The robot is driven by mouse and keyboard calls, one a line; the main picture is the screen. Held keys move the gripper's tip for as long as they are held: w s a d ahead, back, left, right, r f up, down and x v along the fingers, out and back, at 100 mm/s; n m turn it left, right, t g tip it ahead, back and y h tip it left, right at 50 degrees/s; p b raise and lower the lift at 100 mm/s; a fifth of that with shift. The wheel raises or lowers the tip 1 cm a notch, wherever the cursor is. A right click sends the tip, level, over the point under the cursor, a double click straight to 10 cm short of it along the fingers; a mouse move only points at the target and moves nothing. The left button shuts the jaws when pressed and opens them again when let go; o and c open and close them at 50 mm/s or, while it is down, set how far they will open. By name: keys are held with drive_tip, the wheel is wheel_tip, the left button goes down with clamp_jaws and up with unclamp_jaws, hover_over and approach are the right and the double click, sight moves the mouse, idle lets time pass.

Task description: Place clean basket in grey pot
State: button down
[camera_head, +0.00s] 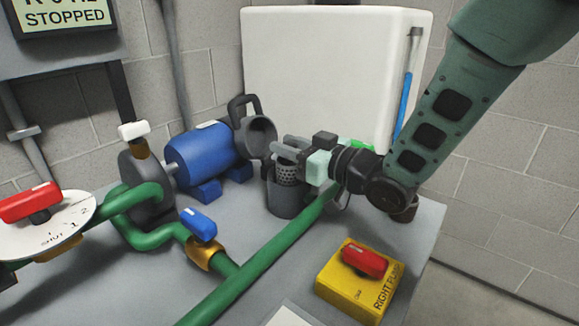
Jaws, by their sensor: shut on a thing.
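A grey pot (286,205) stands on the bench in the middle, behind the green pipe. A perforated metal basket (288,173) is at the mouth of the pot, its upper part showing above the rim and its lower part hidden. My gripper (290,150) reaches in from the right and is shut on the basket's top. I cannot tell how deep the basket sits in the pot. The gripper's fingers partly cover the basket's upper edge.
A dark lid (258,135) stands open behind the pot. A blue motor (205,152) and pump (142,185) are left. A green pipe (262,255) with a blue-handled valve (199,224) crosses in front. A yellow switch box (345,285) is front right; a white tank (325,75) stands behind.

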sight(289, 163)
wheel_tip(289, 163, down, 4)
drive_tip(key=shift+f+b, duration=0.1)
drive_tip(key=shift+b, duration=0.35)
drive_tip(key=shift+w, duration=0.2)
drive_tip(key=shift+f, duration=0.2)
drive_tip(key=c, duration=1.1)
unclamp_jaws()
drive_tip(key=shift+r, duration=0.2)
drive_tip(key=v, duration=1.2)
